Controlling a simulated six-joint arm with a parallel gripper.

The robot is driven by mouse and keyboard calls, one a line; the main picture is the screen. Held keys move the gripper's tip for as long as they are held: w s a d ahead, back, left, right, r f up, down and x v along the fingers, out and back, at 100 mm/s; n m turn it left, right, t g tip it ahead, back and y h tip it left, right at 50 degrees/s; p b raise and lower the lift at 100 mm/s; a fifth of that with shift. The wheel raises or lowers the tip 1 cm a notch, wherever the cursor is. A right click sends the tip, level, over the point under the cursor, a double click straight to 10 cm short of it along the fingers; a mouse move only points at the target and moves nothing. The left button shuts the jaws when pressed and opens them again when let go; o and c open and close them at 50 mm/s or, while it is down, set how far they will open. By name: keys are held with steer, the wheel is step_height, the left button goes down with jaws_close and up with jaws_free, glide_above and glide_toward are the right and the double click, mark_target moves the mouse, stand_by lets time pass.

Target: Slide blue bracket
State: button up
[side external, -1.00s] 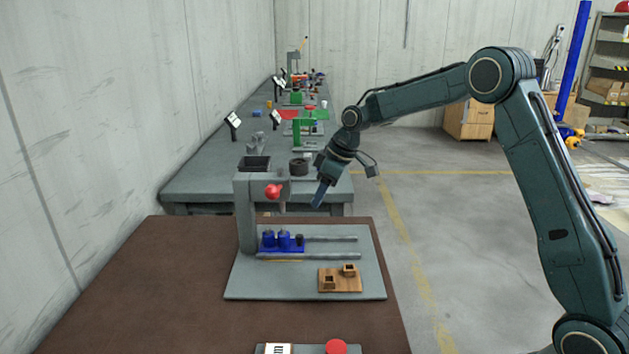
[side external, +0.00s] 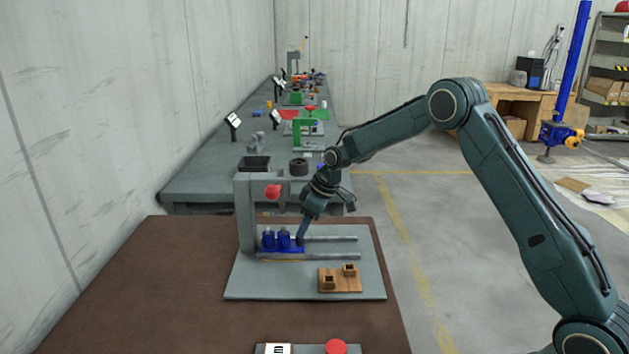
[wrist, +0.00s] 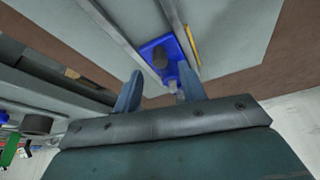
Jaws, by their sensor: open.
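The blue bracket (side external: 280,249) sits at the left end of two parallel grey rails on a grey base plate. Two blue cylinders (side external: 276,239) stand on it. In the wrist view the bracket (wrist: 154,47) lies between the rails with a dark post (wrist: 159,58) on it. My gripper (side external: 302,238) points down at the bracket's right end, close to the dark post, which it hides in the side view. In the wrist view my gripper's two fingers (wrist: 158,92) are spread apart with the bracket's end beyond and between them. Contact cannot be told.
A grey upright press frame (side external: 246,212) with a red knob (side external: 273,191) rises at the bracket's left. A wooden block (side external: 340,279) with two square sockets lies at the front right of the plate. The rails (side external: 335,256) are bare to the right of the bracket.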

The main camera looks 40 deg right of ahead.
mark_target(282, 241)
steer(key=shift+x, duration=1.85)
jaws_close()
